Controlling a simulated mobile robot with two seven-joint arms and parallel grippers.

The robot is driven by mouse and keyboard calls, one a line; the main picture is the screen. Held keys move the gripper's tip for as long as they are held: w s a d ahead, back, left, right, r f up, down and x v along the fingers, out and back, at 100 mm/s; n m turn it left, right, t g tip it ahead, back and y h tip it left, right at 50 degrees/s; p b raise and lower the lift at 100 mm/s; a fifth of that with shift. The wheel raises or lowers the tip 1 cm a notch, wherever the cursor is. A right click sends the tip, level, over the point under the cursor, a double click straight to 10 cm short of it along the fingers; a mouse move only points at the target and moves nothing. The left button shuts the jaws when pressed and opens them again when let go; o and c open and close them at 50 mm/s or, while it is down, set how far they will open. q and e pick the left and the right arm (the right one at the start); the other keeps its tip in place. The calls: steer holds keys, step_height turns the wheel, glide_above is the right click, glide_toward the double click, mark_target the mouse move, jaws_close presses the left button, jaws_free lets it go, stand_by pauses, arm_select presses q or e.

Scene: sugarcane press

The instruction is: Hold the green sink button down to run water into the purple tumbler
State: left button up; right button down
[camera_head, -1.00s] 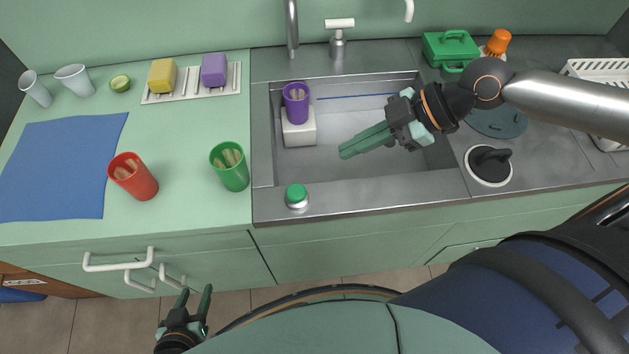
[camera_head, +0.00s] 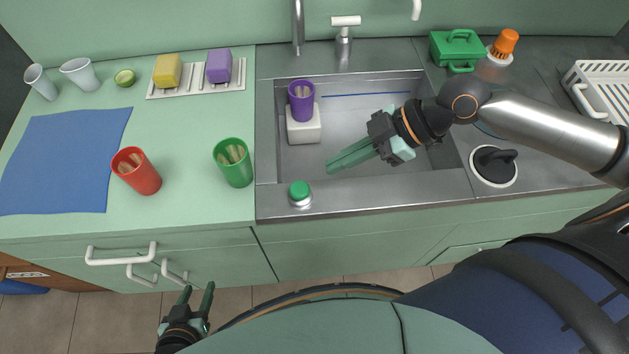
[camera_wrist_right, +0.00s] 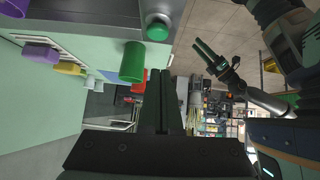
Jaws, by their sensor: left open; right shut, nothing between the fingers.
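The green sink button (camera_head: 299,190) sits on the sink's front rim; it also shows in the right wrist view (camera_wrist_right: 158,29). The purple tumbler (camera_head: 301,102) stands upright on a white block (camera_head: 303,131) in the basin, under the tap, with tan sticks visible in it. My right gripper (camera_head: 330,168) is shut and empty. It is over the front of the basin, to the right of and behind the button, apart from it. My left gripper (camera_head: 199,292) is open and empty, low in front of the cabinet.
A green tumbler (camera_head: 232,165) and a red tumbler (camera_head: 137,172) with sticks stand on the counter left of the sink. The tap (camera_head: 298,27) rises behind the basin. A black-knobbed round fitting (camera_head: 493,166) and a green box (camera_head: 457,49) lie right.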

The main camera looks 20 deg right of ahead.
mark_target(299, 192)
steer(key=a+f, duration=0.1)
steer(key=f, duration=0.1)
steer(key=w+a+f, duration=0.1)
steer(key=f, duration=0.1)
steer(key=a+f, duration=0.2)
steer(key=f, duration=0.1)
steer(key=shift+w, duration=0.25)
steer(key=shift+f, duration=0.45)
